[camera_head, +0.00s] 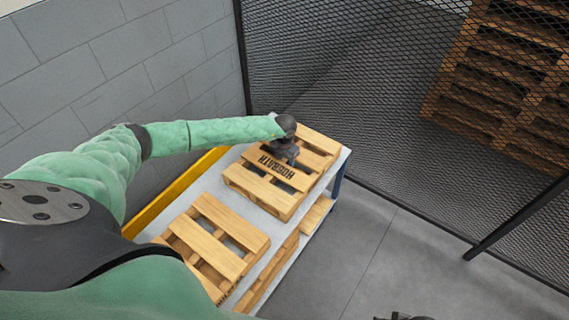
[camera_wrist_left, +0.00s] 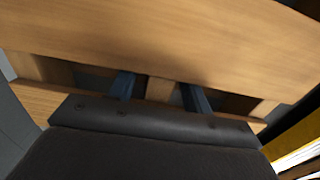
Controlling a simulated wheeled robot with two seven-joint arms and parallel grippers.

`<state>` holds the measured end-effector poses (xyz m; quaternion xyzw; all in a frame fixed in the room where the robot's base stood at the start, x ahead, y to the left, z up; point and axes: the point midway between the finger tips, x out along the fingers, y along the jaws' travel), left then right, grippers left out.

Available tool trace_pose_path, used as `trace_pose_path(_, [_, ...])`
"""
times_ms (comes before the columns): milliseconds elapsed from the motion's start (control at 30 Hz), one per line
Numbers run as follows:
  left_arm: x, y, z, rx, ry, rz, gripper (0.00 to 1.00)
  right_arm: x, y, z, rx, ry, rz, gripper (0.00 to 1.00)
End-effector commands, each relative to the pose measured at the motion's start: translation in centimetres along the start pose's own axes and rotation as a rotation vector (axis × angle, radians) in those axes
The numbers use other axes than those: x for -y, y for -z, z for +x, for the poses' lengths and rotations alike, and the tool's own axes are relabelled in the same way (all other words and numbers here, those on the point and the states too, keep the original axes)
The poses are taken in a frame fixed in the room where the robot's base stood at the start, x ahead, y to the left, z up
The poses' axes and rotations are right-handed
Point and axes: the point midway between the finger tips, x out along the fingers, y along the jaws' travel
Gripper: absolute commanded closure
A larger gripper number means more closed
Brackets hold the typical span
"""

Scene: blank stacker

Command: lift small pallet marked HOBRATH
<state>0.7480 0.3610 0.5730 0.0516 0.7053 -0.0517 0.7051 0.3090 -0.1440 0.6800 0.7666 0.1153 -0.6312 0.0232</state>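The small pallet marked HOBRATH (camera_head: 262,189) lies at the far end of a pale shelf top, its lettering upside down in the head view. My left gripper (camera_head: 285,158) is over its middle, pointing down beside the lettered board. In the left wrist view, the pallet's wood (camera_wrist_left: 165,35) fills the upper part. The two dark blue fingers of my left gripper (camera_wrist_left: 160,92) reach below a board, one on each side of a wooden block. They stand apart, with a gap seemingly left beside the block. A dark part of my right gripper (camera_head: 402,317) shows at the bottom edge; its fingers are hidden.
A second small pallet (camera_head: 215,240) lies on the near end of the shelf top (camera_head: 247,211). More pallet wood (camera_head: 316,214) shows on a lower level. A grey block wall (camera_head: 120,65) is at left, mesh fence (camera_head: 340,80) behind.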

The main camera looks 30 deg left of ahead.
Motion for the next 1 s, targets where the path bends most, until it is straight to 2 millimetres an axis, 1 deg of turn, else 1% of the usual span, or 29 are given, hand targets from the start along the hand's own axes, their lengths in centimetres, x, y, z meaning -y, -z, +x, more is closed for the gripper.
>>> trace_pose_path(33, [0.0, 0.0, 0.0, 0.0, 0.0, 0.0, 0.61, 0.0, 0.0, 0.0, 0.0, 0.0, 0.0, 0.64])
trace_pose_path(233, [0.0, 0.0, 0.0, 0.0, 0.0, 0.0, 1.0, 0.1, 0.0, 0.0, 0.0, 0.001, 0.0, 0.64])
trace_pose_path(667, [0.0, -0.2, -0.6, 0.004, 0.001, 0.0, 1.0, 0.1, 0.0, 0.1, -0.004, 0.004, 0.0, 0.64])
trace_pose_path(833, [0.0, -0.2, -2.0, 0.005, 0.001, 0.0, 1.0, 0.4, 0.2, 0.9, -0.016, 0.013, -0.003, 0.64])
trace_pose_path(1000, [0.0, -0.2, -3.9, 0.006, 0.0, 0.0, 1.0, 0.8, 0.4, 2.2, -0.034, 0.024, -0.01, 0.64])
